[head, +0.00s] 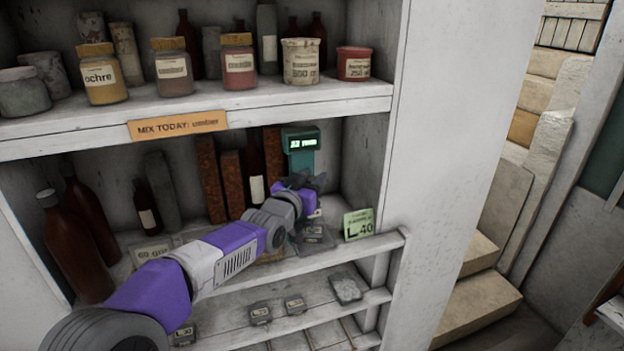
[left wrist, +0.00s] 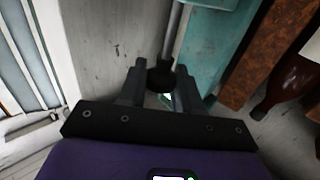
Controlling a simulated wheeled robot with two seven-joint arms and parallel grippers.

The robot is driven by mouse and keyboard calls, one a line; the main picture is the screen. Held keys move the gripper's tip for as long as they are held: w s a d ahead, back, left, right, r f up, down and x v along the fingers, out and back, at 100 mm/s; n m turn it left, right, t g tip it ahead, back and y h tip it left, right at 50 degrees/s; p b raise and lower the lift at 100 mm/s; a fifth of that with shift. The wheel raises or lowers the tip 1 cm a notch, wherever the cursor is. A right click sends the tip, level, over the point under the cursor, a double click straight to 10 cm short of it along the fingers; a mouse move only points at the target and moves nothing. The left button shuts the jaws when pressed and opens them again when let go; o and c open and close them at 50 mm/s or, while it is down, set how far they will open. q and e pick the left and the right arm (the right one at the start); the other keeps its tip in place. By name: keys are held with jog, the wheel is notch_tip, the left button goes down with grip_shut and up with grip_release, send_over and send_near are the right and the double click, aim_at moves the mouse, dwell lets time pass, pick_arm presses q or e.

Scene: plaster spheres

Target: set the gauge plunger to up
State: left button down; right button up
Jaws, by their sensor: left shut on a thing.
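The gauge (head: 300,150) is a teal stand with a small lit display on the middle shelf; the display's digits are too small to read surely. In the left wrist view its teal body (left wrist: 215,45) is at the top. Its plunger (left wrist: 172,38) shows there as a thin grey rod ending in a dark round knob (left wrist: 160,76). My left gripper (head: 302,184) is in front of the gauge, and its fingers (left wrist: 158,88) are shut on the plunger's knob. The gripper hides the lower gauge in the head view. My right gripper is not in view.
A green card marked L 40 (head: 358,224) stands right of the gauge, near the shelf's side wall. Brown bottles (head: 80,245) and rusty upright blocks (head: 210,180) stand to the left. Jars, including an ochre one (head: 102,75), line the shelf above. Small labelled pieces (head: 261,315) lie below.

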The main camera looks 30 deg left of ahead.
pick_arm(q)
jog(key=shift+r, duration=1.35)
jog(key=c, duration=0.9)
grip_release()
jog(key=shift+o, duration=0.2)
jog(key=shift+f, duration=0.1)
jog(key=shift+s, duration=0.55)
jog(key=s+b, duration=0.1)
jog(key=s, duration=0.5)
jog(key=shift+s+d, duration=0.25)
jog(key=shift+d, duration=0.1)
